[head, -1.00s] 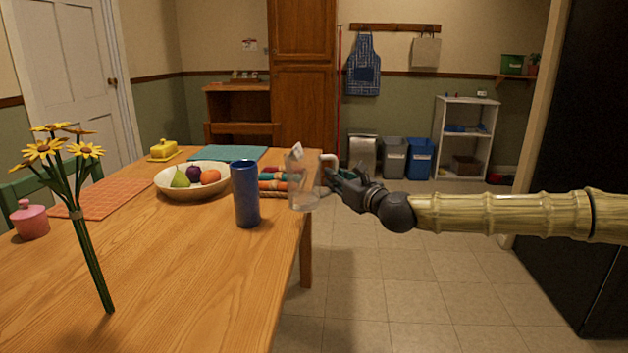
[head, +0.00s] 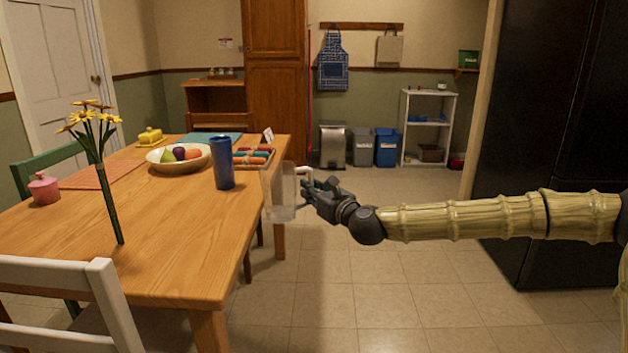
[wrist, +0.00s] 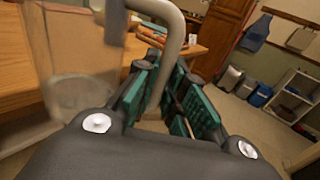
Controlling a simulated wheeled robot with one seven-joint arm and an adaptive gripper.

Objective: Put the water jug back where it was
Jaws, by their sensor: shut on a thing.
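The water jug (head: 281,194) is clear, with a pale handle. My gripper (head: 308,185) is shut on its handle and holds the jug roughly upright, at the right edge of the wooden table (head: 180,245) in the head view. I cannot tell whether the jug's base is over the table edge or past it. In the wrist view the jug (wrist: 75,70) fills the left side, and its curved handle passes between the green finger pads of my gripper (wrist: 170,90).
On the table are a blue tumbler (head: 222,163), a fruit bowl (head: 158,162), rolled cloths (head: 252,158), yellow flowers (head: 108,165) and a pink jar (head: 44,188). A white chair (head: 110,300) stands at the near left. Open floor (head: 350,280) lies right of the table, with a dark fridge (head: 540,130) beyond.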

